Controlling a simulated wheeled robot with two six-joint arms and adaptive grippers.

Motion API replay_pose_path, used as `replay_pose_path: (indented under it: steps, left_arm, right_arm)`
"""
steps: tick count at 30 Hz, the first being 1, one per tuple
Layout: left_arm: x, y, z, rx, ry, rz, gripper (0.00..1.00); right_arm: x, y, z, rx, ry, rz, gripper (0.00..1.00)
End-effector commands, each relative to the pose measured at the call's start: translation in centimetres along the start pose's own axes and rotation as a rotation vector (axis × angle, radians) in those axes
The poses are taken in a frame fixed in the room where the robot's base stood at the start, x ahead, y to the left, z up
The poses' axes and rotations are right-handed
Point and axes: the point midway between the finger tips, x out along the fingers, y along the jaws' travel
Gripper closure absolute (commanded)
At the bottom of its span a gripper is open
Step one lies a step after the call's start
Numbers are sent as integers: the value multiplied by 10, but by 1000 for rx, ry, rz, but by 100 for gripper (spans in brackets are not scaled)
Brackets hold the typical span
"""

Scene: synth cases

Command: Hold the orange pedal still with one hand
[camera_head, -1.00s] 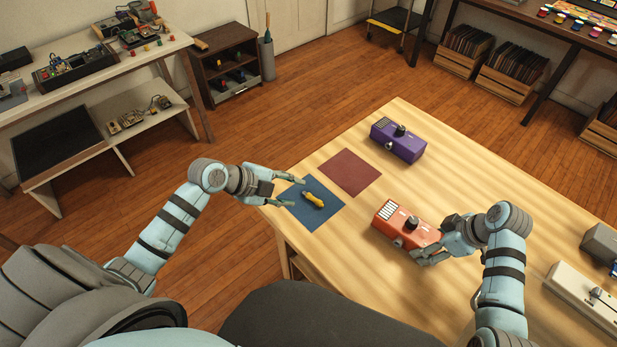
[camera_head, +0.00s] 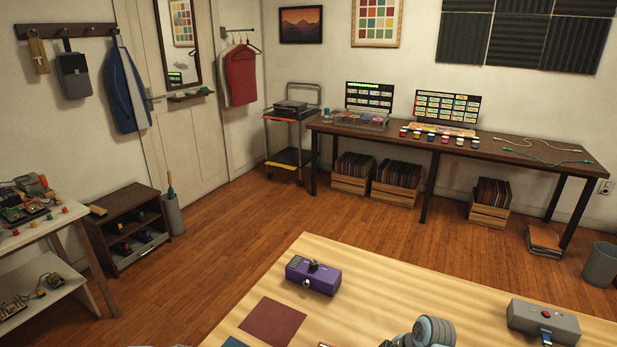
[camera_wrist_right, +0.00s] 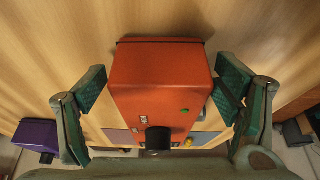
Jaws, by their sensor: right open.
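In the right wrist view the orange pedal (camera_wrist_right: 160,85) lies on the wooden table, its black knob (camera_wrist_right: 158,138) towards the bottom of the picture. My right gripper (camera_wrist_right: 162,82) is open, with one finger on each side of the pedal. A gap shows between the left finger and the pedal; the right finger is close to its side, and I cannot tell if it touches. In the head view only part of my right arm shows at the bottom edge, and the pedal is almost wholly out of the picture. My left gripper is out of view.
The purple pedal (camera_head: 313,275) stands on the table (camera_head: 400,280) beyond a dark red mat (camera_head: 272,321).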

Motion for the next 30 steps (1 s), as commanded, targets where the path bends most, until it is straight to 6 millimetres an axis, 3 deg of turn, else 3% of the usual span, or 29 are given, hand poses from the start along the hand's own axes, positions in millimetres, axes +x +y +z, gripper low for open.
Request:
replay_pose_path:
  steps: [5, 8, 15, 21, 30]
  left_arm:
    - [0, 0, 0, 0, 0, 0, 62]
    - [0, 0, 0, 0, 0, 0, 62]
    - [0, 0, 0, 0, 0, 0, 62]
    - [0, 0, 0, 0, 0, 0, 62]
    - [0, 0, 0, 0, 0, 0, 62]
  right_arm:
    - [-2, 1, 0, 0, 1, 2, 17]
    - [-15, 1, 0, -1, 2, 3, 17]
    - [-80, 2, 0, -2, 0, 5, 17]
    - [-116, 1, 0, -1, 0, 1, 17]
    - [-120, 0, 0, 0, 0, -1, 17]
